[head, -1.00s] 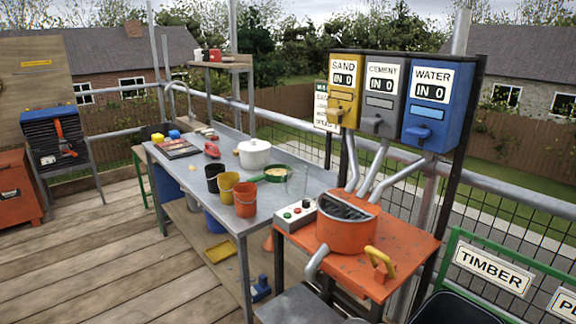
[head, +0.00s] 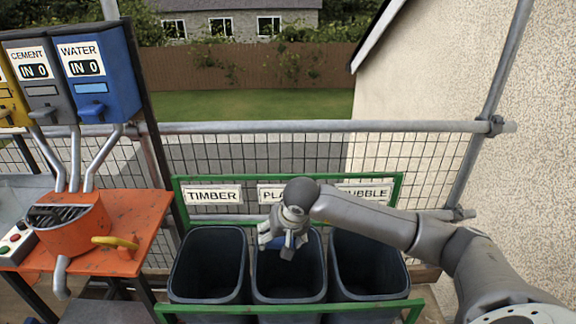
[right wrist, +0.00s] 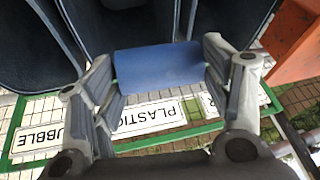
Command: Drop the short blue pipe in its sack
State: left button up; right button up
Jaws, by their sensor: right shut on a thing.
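My right gripper (head: 284,242) is shut on the short blue pipe (right wrist: 158,67), which lies crosswise between its two fingers in the right wrist view. In the head view only a little blue of the pipe shows behind the fingers. The gripper is above the mouth of the middle dark sack (head: 290,288), behind which stands the sign that reads PLASTIC in the right wrist view (right wrist: 150,116). The arm hides part of that sign in the head view. My left gripper is not in view.
The timber sack (head: 208,272) stands on the left and the rubble sack (head: 368,268) on the right, all in a green frame (head: 400,185). An orange mixer (head: 75,222) on its stand is further left. A mesh railing (head: 300,127) runs behind.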

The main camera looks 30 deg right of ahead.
jog(key=w+d+r+m+h+p, duration=0.1)
jog(key=w+d+r+m+p, duration=0.15)
jog(key=r, duration=0.25)
jog(key=w+d+r+m+p, duration=0.1)
jog(key=w+d+r, duration=0.2)
jog(key=d+r, duration=0.15)
pick_arm(q)
jog(key=b, duration=0.1)
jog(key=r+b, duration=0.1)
jog(key=b, duration=0.1)
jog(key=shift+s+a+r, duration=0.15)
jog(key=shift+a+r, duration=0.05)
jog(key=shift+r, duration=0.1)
pick_arm(e)
jog(key=f, duration=0.5)
jog(key=shift+w+d+f, duration=0.15)
jog(key=shift+d+f, duration=0.15)
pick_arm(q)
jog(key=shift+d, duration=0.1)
pick_arm(e)
jog(key=o, duration=1)
